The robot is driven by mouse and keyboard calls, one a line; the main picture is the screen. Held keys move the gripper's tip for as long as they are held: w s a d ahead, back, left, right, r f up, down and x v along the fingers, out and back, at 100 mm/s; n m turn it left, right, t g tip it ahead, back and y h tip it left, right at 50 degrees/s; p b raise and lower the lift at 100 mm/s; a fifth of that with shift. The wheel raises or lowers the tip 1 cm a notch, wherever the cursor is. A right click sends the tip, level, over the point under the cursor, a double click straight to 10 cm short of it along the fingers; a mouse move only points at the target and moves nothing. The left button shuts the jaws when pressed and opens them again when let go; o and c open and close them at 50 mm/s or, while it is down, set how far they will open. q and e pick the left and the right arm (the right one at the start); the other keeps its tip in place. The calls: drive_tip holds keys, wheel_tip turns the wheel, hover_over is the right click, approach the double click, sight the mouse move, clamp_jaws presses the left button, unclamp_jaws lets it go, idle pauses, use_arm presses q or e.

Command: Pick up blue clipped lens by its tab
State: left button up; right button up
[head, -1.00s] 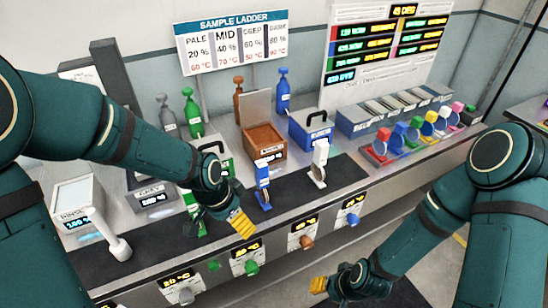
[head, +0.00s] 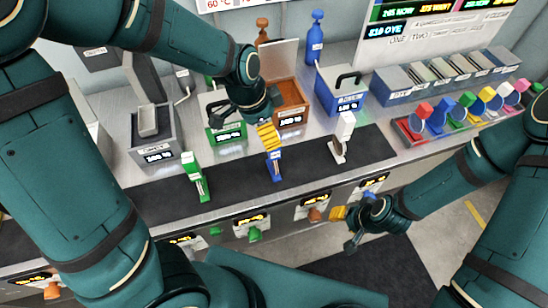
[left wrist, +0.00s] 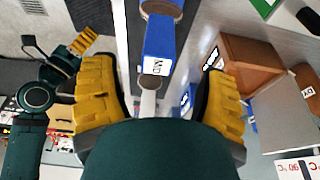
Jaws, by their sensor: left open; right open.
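The blue clipped lens (head: 275,168) stands upright on the dark mat at the front of the bench. In the left wrist view, its blue body (left wrist: 159,42) with a white label shows between my yellow finger pads. My left gripper (head: 268,135) is open at the top of the blue piece, its pads covering part of it in the head view. I cannot tell whether they touch it. In the left wrist view, the left gripper's pads (left wrist: 160,95) are wide apart. My right gripper (head: 345,226) is open and empty in front of the bench, at the right.
A green clipped piece (head: 195,178) and a white one (head: 342,138) stand either side on the mat (head: 235,180). A brown box (head: 291,103) and blue box (head: 341,92) stand behind. A rack of coloured lenses (head: 408,128) is at the right.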

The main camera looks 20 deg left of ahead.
sight(273, 155)
use_arm(q)
drive_tip(key=b+x, duration=0.1)
drive_tip(key=x, duration=0.6)
drive_tip(key=shift+d+f+b, duration=0.1)
drive_tip(key=shift+d+b, duration=0.05)
drive_tip(key=shift+b, duration=0.2)
drive_tip(key=shift+s, duration=0.1)
clamp_jaws()
